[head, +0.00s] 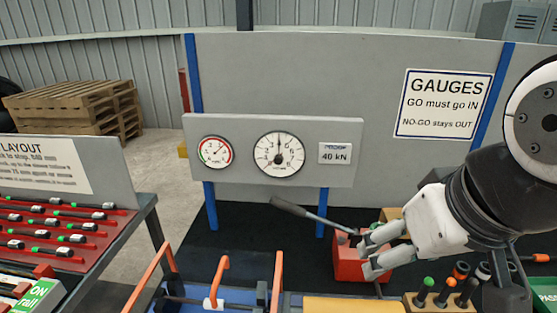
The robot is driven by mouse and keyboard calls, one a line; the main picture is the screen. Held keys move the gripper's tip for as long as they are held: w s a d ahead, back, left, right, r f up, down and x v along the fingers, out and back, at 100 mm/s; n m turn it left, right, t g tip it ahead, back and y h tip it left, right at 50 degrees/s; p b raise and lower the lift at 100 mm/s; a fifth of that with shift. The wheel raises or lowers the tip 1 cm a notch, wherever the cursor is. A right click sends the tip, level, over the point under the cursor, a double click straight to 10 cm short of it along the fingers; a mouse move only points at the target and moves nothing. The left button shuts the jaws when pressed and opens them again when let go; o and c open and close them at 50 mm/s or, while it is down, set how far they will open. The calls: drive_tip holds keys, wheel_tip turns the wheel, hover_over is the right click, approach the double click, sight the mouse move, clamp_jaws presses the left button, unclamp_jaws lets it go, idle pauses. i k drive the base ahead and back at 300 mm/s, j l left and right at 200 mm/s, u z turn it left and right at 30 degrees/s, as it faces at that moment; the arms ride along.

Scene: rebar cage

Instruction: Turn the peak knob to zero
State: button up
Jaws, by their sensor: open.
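Two round dials sit on a grey panel (344,130) at the middle of the head view. The larger white dial (279,153) has a dark needle pointing about straight up and a small dark knob (279,160) at its centre. The smaller dial (215,152) has a red and green rim. The lettering on both dials is too small to read. My gripper (366,257) is at the lower right, below and to the right of the dials, pointing left. Its fingers are apart, and I see nothing held between them.
A red block (348,268) with a grey lever (300,212) stands by my gripper. Orange handles (219,277) rise from a blue fixture at the front. A holder (440,302) with several upright tools is at lower right. A rack (60,240) of bars stands left.

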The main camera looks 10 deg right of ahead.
sight(277, 158)
drive_tip(key=j+u, duration=0.35)
drive_tip(key=j, duration=0.4)
drive_tip(key=j+u, duration=0.3)
drive_tip(key=j, duration=0.45)
